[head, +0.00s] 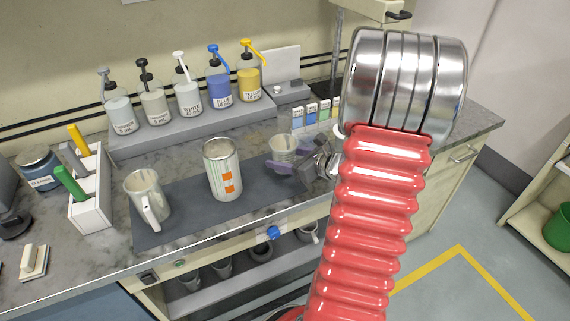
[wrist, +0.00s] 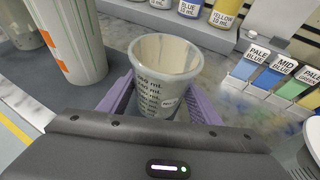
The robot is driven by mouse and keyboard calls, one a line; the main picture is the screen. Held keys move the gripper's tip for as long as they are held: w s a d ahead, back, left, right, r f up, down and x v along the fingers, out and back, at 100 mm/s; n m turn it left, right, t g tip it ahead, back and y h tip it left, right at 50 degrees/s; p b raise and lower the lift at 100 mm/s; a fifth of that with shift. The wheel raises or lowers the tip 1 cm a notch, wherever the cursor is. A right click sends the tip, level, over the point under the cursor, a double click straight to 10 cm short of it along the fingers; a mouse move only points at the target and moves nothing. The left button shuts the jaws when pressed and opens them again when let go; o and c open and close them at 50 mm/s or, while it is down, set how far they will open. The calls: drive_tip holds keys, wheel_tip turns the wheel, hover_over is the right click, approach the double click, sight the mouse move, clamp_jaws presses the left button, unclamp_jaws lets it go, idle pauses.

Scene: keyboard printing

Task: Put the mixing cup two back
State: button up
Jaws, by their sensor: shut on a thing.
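A translucent mixing cup (wrist: 165,75) with dark volume markings and a small label stands between the purple fingers of my gripper (wrist: 160,108) in the wrist view. The label is too small to read. In the head view the same cup (head: 284,148) is at the right end of the dark mat, with my gripper (head: 283,168) shut around its lower part. Whether its base touches the mat is hidden. More cups (head: 222,266) stand on the shelf below the counter; which one is which cannot be told.
A white can with orange squares (head: 222,170) and a handled jug (head: 148,197) stand on the mat (head: 185,205) left of my gripper. Pump bottles (head: 188,98) line the raised grey step behind. Colour sample cards (head: 311,115) stand behind the cup.

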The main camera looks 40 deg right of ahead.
drive_tip(key=shift+f, duration=1.4)
drive_tip(key=shift+f, duration=0.15)
drive_tip(key=o, duration=1.5)
drive_tip(key=shift+r, duration=0.2)
drive_tip(key=v, duration=1.2)
